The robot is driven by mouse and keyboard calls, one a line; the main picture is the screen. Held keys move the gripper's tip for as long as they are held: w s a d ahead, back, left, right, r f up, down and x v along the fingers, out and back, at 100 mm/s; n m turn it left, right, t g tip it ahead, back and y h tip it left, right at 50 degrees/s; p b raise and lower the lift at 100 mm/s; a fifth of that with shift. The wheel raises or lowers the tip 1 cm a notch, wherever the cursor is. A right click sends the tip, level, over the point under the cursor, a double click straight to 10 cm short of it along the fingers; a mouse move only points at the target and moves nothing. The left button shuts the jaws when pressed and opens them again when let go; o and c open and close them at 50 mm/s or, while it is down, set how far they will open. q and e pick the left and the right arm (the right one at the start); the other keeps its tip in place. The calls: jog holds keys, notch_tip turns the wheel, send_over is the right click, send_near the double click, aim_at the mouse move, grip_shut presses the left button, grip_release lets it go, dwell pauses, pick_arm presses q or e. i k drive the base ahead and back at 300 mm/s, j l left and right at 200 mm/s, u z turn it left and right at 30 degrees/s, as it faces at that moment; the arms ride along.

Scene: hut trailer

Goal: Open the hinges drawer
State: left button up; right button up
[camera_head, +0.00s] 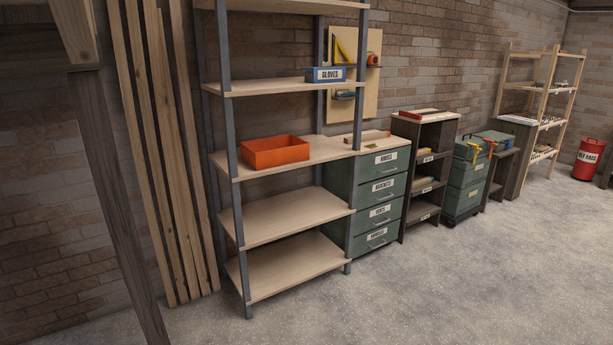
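A green drawer cabinet (339,182) stands against the brick wall, just right of the tall shelf rack. It has several stacked drawers with white labels and grey handles, all shut. The top drawer (370,171) has a small label that seems to read HINGES, though the print is hard to make out. The drawer below it (394,192) seems to be labelled BRACKETS. Neither of my grippers is in view.
The shelf rack (288,218) holds an orange bin (275,152) and a blue GLOVES box (325,74); its right post stands close to the cabinet. A dark open shelf unit (412,178) adjoins on the right. Planks lean at left. The floor (430,290) in front is clear.

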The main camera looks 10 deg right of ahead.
aim_at(374, 166)
jog(key=i+l+z, duration=0.35)
jog(key=i, duration=0.4)
jog(key=i+j+z, duration=0.1)
jog(key=i+z, duration=0.25)
jog(key=i, duration=0.4)
jog(key=i+j+z, duration=0.15)
jog(key=i+z, duration=0.25)
jog(key=i, duration=0.35)
